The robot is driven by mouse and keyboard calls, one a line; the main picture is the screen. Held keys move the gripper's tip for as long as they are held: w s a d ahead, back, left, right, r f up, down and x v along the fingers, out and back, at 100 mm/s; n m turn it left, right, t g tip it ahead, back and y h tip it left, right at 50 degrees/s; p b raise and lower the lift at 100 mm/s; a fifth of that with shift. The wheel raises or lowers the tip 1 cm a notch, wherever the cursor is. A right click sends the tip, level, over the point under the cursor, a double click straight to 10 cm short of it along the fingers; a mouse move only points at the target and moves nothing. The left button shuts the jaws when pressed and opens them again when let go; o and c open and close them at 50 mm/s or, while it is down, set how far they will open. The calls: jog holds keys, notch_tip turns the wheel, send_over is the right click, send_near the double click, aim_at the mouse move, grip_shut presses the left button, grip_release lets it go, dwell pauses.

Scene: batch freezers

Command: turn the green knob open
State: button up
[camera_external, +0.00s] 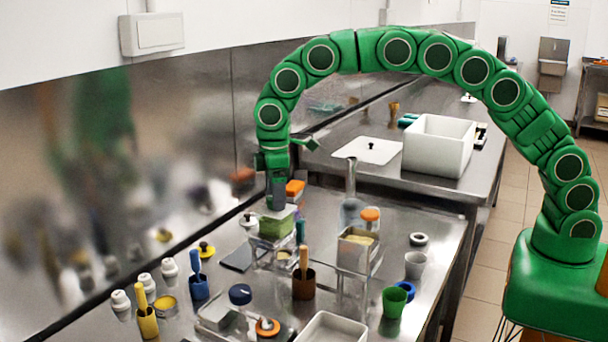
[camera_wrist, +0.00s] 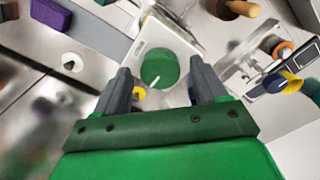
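The green knob (camera_wrist: 159,66) is round, with a short white pointer mark, and sits on a white plate (camera_wrist: 158,26) in the wrist view. My gripper (camera_wrist: 161,75) is open, with one grey finger on each side of the knob in that view. Gaps show between the fingers and the knob; I cannot tell whether the tips are level with it. The knob is not clearly visible there.
Close around are an orange-topped item (camera_external: 295,188), a clear-sided unit with an orange knob (camera_external: 370,215) and a brown cup with a wooden handle (camera_external: 304,284). Several small jars and cups crowd the steel counter. A white bin (camera_external: 438,145) stands farther back.

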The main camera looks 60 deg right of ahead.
jog(key=shift+r, duration=0.1)
notch_tip(320, 180, up, 8)
jog(key=shift+f, duration=0.2)
dwell(0.5)
